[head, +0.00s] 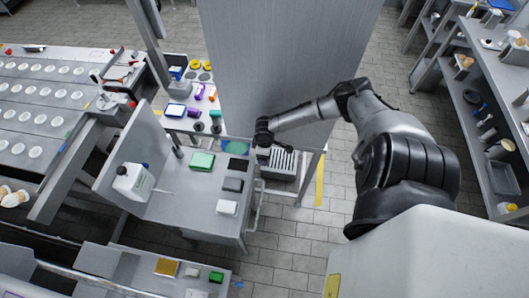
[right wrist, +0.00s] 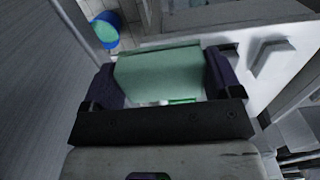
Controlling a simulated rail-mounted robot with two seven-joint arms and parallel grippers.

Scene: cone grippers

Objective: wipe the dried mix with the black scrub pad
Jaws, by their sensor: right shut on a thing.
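A small black pad (head: 233,184) lies flat on the grey worktop in the head view, between a green block (head: 202,160) and a white block (head: 227,207). My right gripper (head: 262,138) is beyond the worktop's far right corner, apart from the black pad. In the right wrist view my right gripper (right wrist: 163,85) is shut on a pale green block (right wrist: 158,73), with a dark finger on each side. The held block cannot be made out in the head view. I cannot make out the dried mix. My left gripper is not in view.
A white jug (head: 132,182) stands on the worktop (head: 185,205) at left. A blue bucket with green inside (right wrist: 104,30) shows in the wrist view. A slatted grey bin (head: 283,163) is below my right gripper. The conveyor (head: 45,95) is at far left.

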